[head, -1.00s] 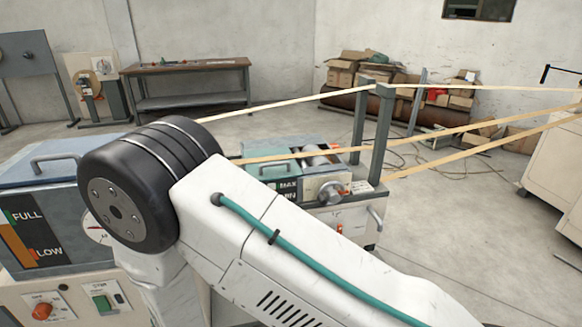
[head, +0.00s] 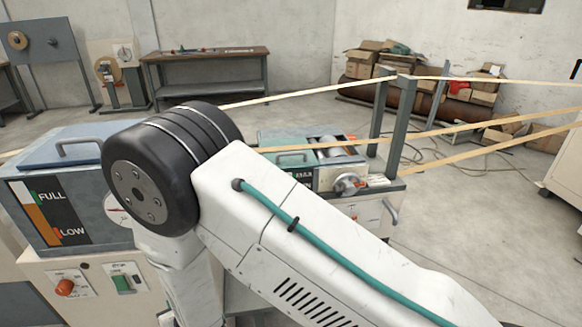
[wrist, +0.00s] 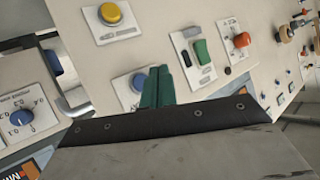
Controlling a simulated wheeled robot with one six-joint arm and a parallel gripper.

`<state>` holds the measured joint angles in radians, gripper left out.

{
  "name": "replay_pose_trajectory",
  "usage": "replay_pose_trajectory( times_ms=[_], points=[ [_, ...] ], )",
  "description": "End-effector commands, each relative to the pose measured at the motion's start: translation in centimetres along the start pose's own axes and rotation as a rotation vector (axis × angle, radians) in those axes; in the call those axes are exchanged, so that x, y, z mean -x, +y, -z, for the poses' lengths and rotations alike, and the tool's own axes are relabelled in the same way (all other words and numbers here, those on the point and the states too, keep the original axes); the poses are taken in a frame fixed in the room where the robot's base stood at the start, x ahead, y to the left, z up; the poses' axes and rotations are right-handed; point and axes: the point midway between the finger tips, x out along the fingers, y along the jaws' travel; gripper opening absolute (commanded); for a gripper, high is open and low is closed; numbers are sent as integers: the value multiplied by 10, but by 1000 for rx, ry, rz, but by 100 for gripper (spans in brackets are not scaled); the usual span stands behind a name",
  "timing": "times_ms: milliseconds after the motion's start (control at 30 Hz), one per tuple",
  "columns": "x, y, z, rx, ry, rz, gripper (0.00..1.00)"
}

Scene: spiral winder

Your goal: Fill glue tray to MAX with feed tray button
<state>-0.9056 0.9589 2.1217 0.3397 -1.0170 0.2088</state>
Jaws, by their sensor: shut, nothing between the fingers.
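The glue tray (head: 285,137) is the green-topped unit under the paper strips in the head view. Its MAX label and level window (head: 300,178) are partly hidden behind my arm, and I cannot read the level. In the wrist view my gripper (wrist: 158,82) is shut and empty, with its green fingers pointing at a panel. A blue button (wrist: 138,80) is just left of the fingertips, partly hidden by them. A yellow button (wrist: 110,13) is above left. Their labels are too small to read, so I cannot tell which is the feed tray button.
A green switch (wrist: 202,51) and an orange knob (wrist: 241,40) are right of my fingers. A blue dial (wrist: 20,118) is at far left. A glue tank (head: 75,185) with a FULL/LOW gauge stands left of my arm. Paper strips (head: 450,131) run across the right.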

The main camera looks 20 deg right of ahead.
Motion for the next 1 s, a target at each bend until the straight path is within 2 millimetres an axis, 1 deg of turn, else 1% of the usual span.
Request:
replay_pose_trajectory(
  times_ms=[167, 233, 533, 733, 1000],
  points=[
    [20, -16, -15, 3, -3, 4, 0],
    [25, -19, -19, 1, -2, 2, 0],
    [25, -18, -18, 0, 0, 0, 0],
    [15, -11, -11, -1, 1, -1, 0],
    [-12, 9, 8, -1, 1, -2, 0]
  ],
)
